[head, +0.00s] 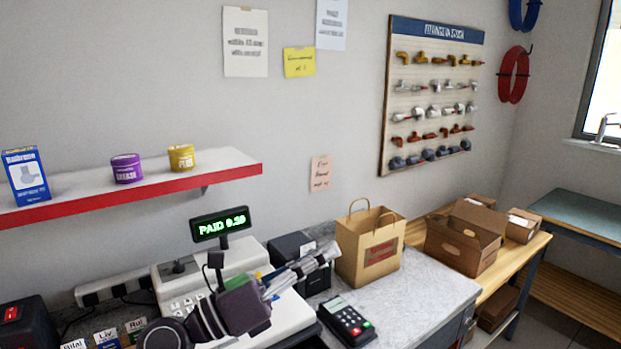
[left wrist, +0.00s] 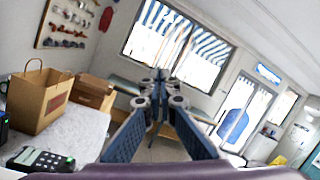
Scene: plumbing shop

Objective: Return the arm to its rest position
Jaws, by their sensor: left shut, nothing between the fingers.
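My left gripper (head: 327,252) is above the counter in the head view, in front of the cash register. Its arm comes in from the lower left and the fingers point right, toward the paper bag. In the left wrist view the fingers (left wrist: 158,78) come together at their tips, with nothing between them. They point across the room toward the windows. My right gripper is in neither view.
A brown paper bag (head: 370,250) and a card terminal (head: 346,320) stand on the grey counter (head: 425,292). The cash register (head: 180,290) has a display (head: 220,224) reading PAID. Open cardboard boxes (head: 463,240) sit on a wooden bench at right. A red-edged shelf (head: 130,192) hangs at left.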

